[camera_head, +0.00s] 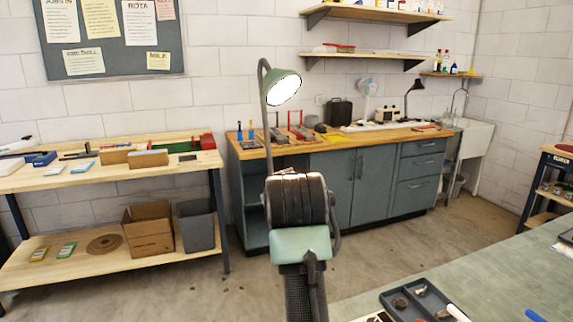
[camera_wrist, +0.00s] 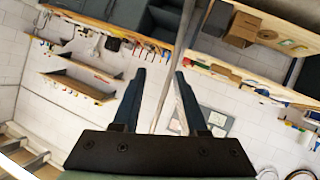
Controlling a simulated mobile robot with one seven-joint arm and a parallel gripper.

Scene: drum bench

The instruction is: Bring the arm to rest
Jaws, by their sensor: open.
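My gripper (camera_wrist: 160,72) shows in the wrist view with its two dark blue fingers apart. Nothing is held between them. A thin grey pole crosses the view behind the fingers, and I cannot tell how far off it is. The wrist view is tipped over, with the wall shelves and wooden benches beyond the fingers. In the head view I cannot make out the fingers. A dark, rounded form with a green block stands in the middle there, and I cannot tell whether it is part of my arm.
A green-shaded lamp (camera_head: 283,88) on a curved pole rises at centre. A wooden workbench (camera_head: 110,172) stands left, with a cardboard box (camera_head: 148,228) and grey bin (camera_head: 196,226) below. Grey-blue cabinets (camera_head: 335,178) line the back. A green tabletop (camera_head: 490,275) is front right; open floor lies between.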

